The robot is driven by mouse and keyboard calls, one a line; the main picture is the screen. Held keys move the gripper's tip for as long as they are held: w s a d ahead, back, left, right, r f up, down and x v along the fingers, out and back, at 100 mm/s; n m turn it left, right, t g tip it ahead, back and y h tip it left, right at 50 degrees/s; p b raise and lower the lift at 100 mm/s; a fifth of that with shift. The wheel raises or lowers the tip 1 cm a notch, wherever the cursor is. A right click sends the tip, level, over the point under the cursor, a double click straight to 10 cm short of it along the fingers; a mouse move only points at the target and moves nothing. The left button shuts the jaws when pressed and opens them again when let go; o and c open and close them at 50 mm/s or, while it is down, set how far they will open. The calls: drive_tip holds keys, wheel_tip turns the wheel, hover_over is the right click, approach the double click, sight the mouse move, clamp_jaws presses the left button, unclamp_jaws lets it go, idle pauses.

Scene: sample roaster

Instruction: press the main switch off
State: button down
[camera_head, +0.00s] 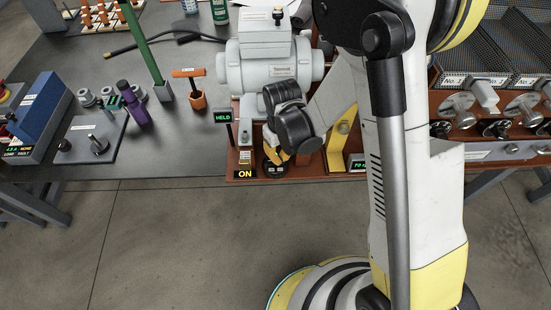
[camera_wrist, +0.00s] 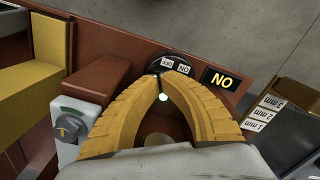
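The main switch is a round black disc with two pale keys marked OFF and ON. It shows at the top middle of the wrist view (camera_wrist: 171,58), upside down, and at the bench's front edge in the head view (camera_head: 275,171). A lit yellow ON sign (camera_wrist: 222,80) is beside it, also in the head view (camera_head: 244,174). My gripper (camera_wrist: 166,75) has its yellow fingers arched together, tips meeting and empty, right by the keys. I cannot tell whether the tips touch the switch. In the head view my gripper (camera_head: 283,157) is partly hidden by my wrist.
A grey motor-like machine (camera_head: 268,70) stands behind the switch. A HELD display (camera_head: 222,117) is on a post to the left. A grey rotary knob (camera_wrist: 70,129) and yellow bracket (camera_wrist: 30,85) are close by in the wrist view. The floor in front is clear.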

drive_tip(key=shift+f, duration=0.25)
drive_tip(key=shift+r+p, duration=2.3)
drive_tip(key=shift+r, duration=1.3)
drive_tip(key=shift+d+r, duration=0.1)
drive_tip(key=shift+r, duration=0.1)
drive_tip(key=s+d+r+m+t, duration=0.15)
drive_tip(key=d+r, duration=0.25)
drive_tip(key=r, duration=0.4)
drive_tip(key=s+d+r+m+t, duration=0.1)
drive_tip(key=d+r+t, duration=0.15)
drive_tip(key=r, duration=0.55)
drive_tip(key=s+d+r+m+t, duration=0.3)
drive_tip(key=s+d+r, duration=0.3)
drive_tip(key=s+r, duration=0.1)
drive_tip(key=shift+s+d+r, duration=0.35)
drive_tip(key=shift+s+d, duration=0.05)
drive_tip(key=shift+s, duration=0.3)
